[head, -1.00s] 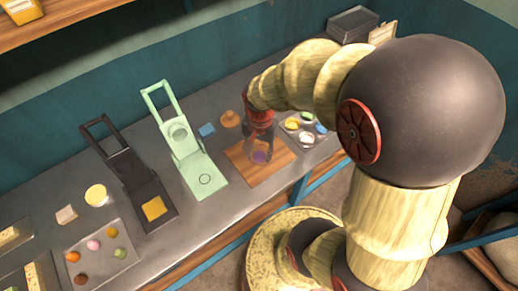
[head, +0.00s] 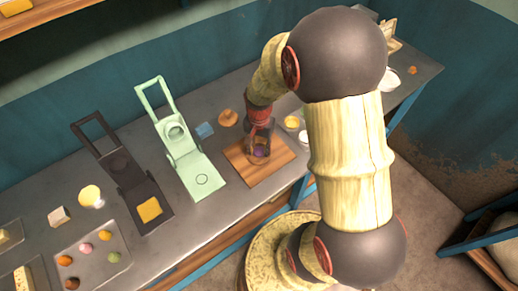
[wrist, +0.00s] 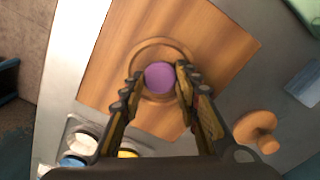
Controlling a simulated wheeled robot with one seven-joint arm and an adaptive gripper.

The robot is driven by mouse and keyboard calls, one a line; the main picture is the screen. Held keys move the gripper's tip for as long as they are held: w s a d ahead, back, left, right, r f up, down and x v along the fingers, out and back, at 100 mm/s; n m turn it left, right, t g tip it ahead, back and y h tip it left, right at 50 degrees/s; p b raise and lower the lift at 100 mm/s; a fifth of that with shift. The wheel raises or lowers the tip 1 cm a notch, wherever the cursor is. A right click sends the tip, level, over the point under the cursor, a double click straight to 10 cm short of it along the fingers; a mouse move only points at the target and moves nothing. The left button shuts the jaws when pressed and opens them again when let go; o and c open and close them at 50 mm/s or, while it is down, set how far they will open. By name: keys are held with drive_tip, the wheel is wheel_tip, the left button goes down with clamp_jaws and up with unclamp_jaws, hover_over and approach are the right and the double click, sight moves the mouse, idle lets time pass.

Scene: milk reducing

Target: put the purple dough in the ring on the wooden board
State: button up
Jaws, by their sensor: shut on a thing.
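The purple dough (wrist: 160,77) is a round ball between the fingertips of my gripper (wrist: 158,82) in the wrist view. The gripper is shut on it. The wooden board (wrist: 120,45) lies below, and a ring (wrist: 150,42) on it surrounds the dough as seen from above. In the head view the dough (head: 260,151) shows small under my gripper (head: 260,146), over the middle of the board (head: 262,177). I cannot tell whether the dough touches the board.
A light green press (head: 200,178) and a dark press (head: 130,178) stand to the left. A tray of coloured balls (head: 95,275) is at the front left. Small bowls (wrist: 80,142) stand beside the board.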

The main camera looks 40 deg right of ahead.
drive_tip(key=o, duration=0.5)
drive_tip(key=shift+f, duration=0.15)
drive_tip(key=o, duration=0.5)
wheel_tip(320, 180, up, 12)
drive_tip(key=r+p, duration=0.1)
drive_tip(key=p, duration=0.2)
wheel_tip(320, 180, up, 11)
drive_tip(key=n+t, duration=0.2)
drive_tip(key=n, duration=0.2)
hover_over(259, 151)
drive_tip(key=s+a, duration=0.3)
drive_tip(key=a, duration=0.3)
drive_tip(key=s+a+r+n+t, duration=0.1)
drive_tip(key=s+a+r+n, duration=0.1)
drive_tip(key=s, duration=0.1)
drive_tip(key=s+a+r+n+t, duration=0.1)
drive_tip(key=s+a+r+n, duration=0.1)
drive_tip(key=s+r, duration=0.1)
drive_tip(key=s+a+r+n+t, duration=0.1)
drive_tip(key=s+a+r+n, duration=0.1)
drive_tip(key=s+r, duration=0.1)
drive_tip(key=shift+s+r+n+t, duration=0.15)
drive_tip(key=shift+r+n+t, duration=0.15)
drive_tip(key=shift+n, duration=0.1)
